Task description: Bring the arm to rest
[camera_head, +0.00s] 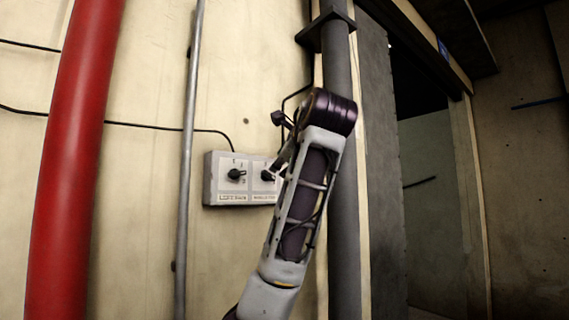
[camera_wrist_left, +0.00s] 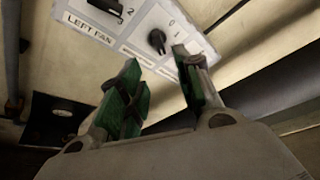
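A pale grey switch box (camera_head: 213,180) is fixed to the wall, with a left black knob (camera_head: 236,174) and a right black knob (camera_head: 267,175). My left forearm rises from the bottom and hides the box's right end. My left gripper (camera_wrist_left: 158,78) has its green-padded fingers apart, with nothing between them. In the left wrist view, one knob (camera_wrist_left: 157,40) shows just beyond the fingertips, on a panel (camera_wrist_left: 130,30) marked "LEFT FAN". I cannot tell whether a finger touches it. In the head view the gripper is mostly hidden behind my arm. My right gripper is not in view.
A thick red pipe (camera_head: 75,150) and a thin grey pipe (camera_head: 190,130) run up the wall left of the box. A dark pipe (camera_head: 345,230) stands close behind my arm. A dark doorway (camera_head: 420,90) opens on the right. A black cable (camera_head: 150,126) leads to the box.

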